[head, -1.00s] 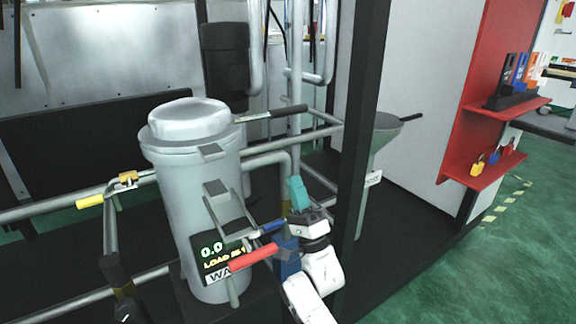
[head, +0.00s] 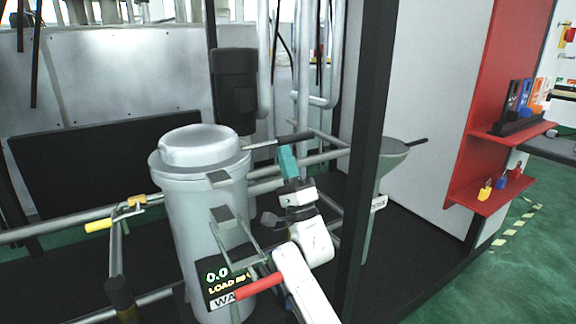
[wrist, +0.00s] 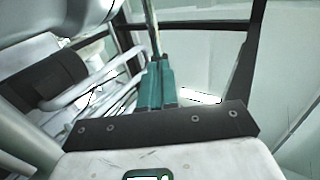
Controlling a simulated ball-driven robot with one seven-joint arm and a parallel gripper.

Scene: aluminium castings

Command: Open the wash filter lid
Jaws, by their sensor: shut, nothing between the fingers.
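The wash filter is a grey upright cylinder (head: 200,215) left of centre in the head view. Its domed lid (head: 200,144) sits level on top and looks closed. A bar with a black grip (head: 295,138) reaches right from the lid. A latch with a red handle (head: 258,286) hangs on the front of the cylinder. My gripper (head: 287,155) points up, its teal fingers shut and empty. Its tips are close below the black grip in the picture; I cannot tell whether they touch. The wrist view shows the shut teal fingers (wrist: 157,85).
A black post (head: 362,150) stands just right of my arm. A grey funnel (head: 388,155) is behind it. Pipes with a yellow-handled valve (head: 112,220) run left of the filter. Red shelves (head: 490,190) stand at right.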

